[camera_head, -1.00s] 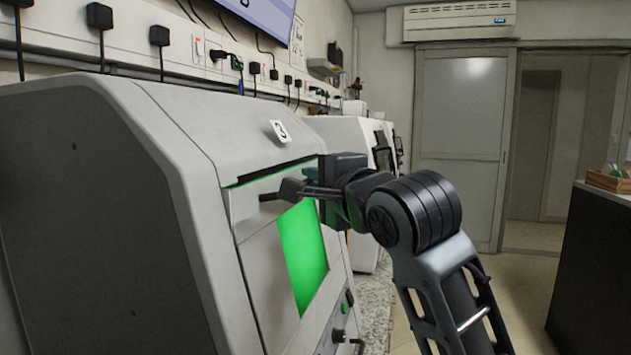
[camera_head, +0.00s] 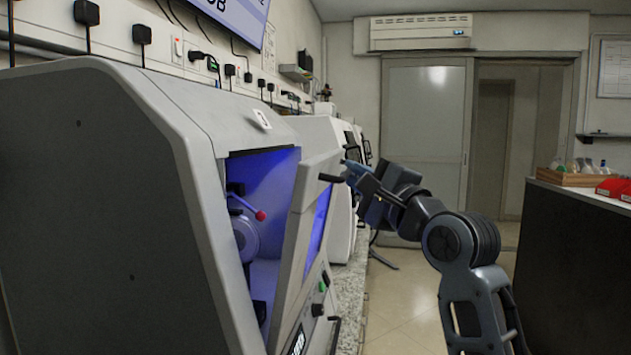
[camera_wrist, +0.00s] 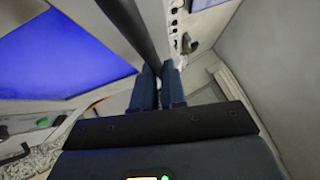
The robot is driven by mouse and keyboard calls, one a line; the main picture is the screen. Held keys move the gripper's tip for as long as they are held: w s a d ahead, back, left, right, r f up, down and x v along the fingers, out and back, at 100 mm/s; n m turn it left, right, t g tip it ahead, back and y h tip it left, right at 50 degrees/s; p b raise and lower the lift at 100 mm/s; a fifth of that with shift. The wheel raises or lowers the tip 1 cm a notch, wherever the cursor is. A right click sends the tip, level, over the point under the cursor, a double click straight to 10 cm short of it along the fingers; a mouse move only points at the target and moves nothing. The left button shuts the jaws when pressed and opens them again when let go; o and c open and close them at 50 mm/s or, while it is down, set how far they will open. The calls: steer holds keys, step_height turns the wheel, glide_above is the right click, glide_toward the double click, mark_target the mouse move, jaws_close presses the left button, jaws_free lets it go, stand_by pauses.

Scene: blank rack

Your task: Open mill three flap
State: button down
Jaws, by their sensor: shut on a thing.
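Mill three (camera_head: 120,180) is the large grey machine on the left, with a small number label (camera_head: 262,118) on its top. Its flap (camera_head: 303,215) stands open, swung out from the opening and tilted. The interior (camera_head: 262,190) is lit blue and shows a spindle and a red-knobbed lever. My gripper (camera_head: 350,176) is at the upper outer part of the flap, shut on its dark handle (camera_head: 330,178). In the wrist view, the blue fingers (camera_wrist: 160,88) close around a dark bar (camera_wrist: 135,25), with the blue-lit window at left.
Further machines (camera_head: 330,150) stand behind along the wall on a speckled stone bench (camera_head: 350,285). A dark counter (camera_head: 585,265) with a wooden box and red bins is at the right. Tiled floor (camera_head: 405,310) lies free between them.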

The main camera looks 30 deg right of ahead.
steer(key=s+d+f+m+t+h+b, duration=0.1)
steer(key=s+d+f+m+h+b, duration=0.3)
steer(key=f+b, duration=0.4)
steer(key=s+d+f+m+t+h+b, duration=0.2)
steer(key=s+d+f+m+h+b, duration=0.2)
steer(key=s+d+f+m+b, duration=0.3)
step_height(320, 180, down, 4)
steer(key=shift+d+f+m+h+b, duration=0.25)
steer(key=shift+d+m+h+b, duration=0.2)
steer(key=shift+b, duration=0.55)
steer(key=shift+w+a+y, duration=0.1)
steer(key=shift+a+y, duration=0.05)
steer(key=shift+y, duration=0.1)
steer(key=c, duration=1.2)
jaws_free()
steer(key=shift+t, duration=0.3)
steer(key=shift+f, duration=0.1)
steer(key=shift+b+v, duration=1.35)
steer(key=shift+v, duration=2.55)
